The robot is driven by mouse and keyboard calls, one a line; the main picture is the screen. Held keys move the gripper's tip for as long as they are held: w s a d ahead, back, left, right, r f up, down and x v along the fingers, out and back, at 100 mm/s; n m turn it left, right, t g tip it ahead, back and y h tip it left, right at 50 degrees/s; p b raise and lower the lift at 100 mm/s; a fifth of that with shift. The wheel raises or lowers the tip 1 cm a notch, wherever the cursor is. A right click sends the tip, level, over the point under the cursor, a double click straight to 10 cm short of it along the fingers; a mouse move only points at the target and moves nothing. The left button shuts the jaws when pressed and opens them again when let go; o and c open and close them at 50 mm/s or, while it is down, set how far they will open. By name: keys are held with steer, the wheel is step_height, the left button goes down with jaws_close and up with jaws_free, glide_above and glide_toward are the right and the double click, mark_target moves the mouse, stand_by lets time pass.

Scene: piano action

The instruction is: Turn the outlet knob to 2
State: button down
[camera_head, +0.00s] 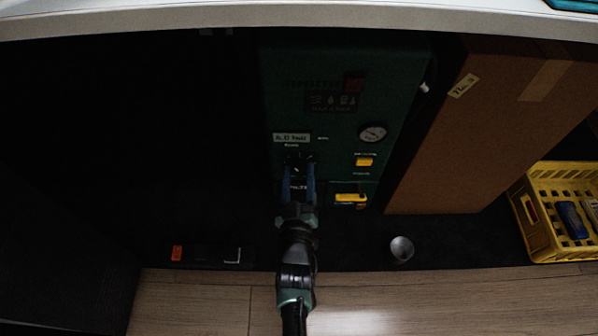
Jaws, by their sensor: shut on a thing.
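A dark green machine panel (340,115) stands under the table. A black knob (298,164) is on its lower left, below a pale label (292,138). My gripper (299,172) reaches up to the panel from below, with its blue fingers on either side of the knob. The gripper is shut on the knob. The fingers partly hide the knob, and its pointer and the scale numbers are too small and dark to read.
A round gauge (373,133), a yellow switch (364,161) and a yellow handle (350,198) are right of the knob. A cardboard box (470,130) stands to the right, then a yellow crate (540,225). A small metal cup (401,249) is on the floor. The white table edge (200,17) runs overhead.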

steer(key=shift+n, duration=1.2)
steer(key=shift+f, duration=0.1)
steer(key=shift+c, duration=1.4)
jaws_free()
steer(key=s+p, duration=0.6)
steer(key=s, duration=0.7)
steer(key=shift+a+f, duration=0.15)
steer(key=shift+a, duration=0.05)
